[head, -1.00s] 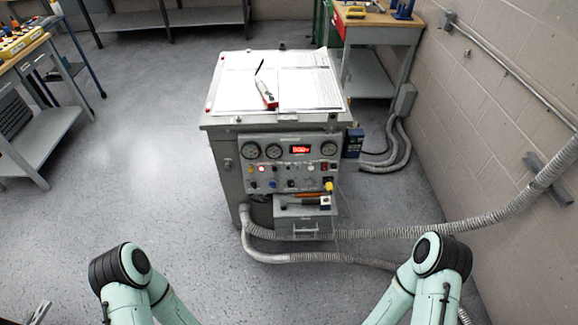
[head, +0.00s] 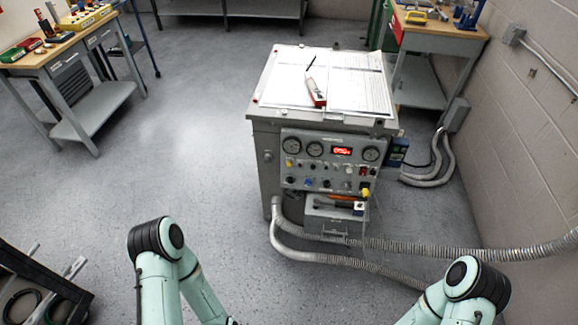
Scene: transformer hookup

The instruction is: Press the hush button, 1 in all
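A grey test cabinet (head: 262,160) stands right of centre, ahead of me. Its front panel (head: 325,176) carries round dials, a red lit display (head: 342,151), and rows of small knobs and buttons in several colours. I cannot tell which of these is the hush button. A yellow knob or plug (head: 366,192) sits at the panel's lower right. My two teal arms show at the bottom edge, well short of the cabinet. Both grippers are out of the frame.
Papers and a red-and-white tool (head: 316,92) lie on the cabinet top. Ribbed conduits (head: 310,256) run across the floor from the cabinet to the right wall. Workbenches stand at left (head: 45,64) and back right (head: 440,30). A dark cart (head: 40,285) is at lower left. Floor left of centre is clear.

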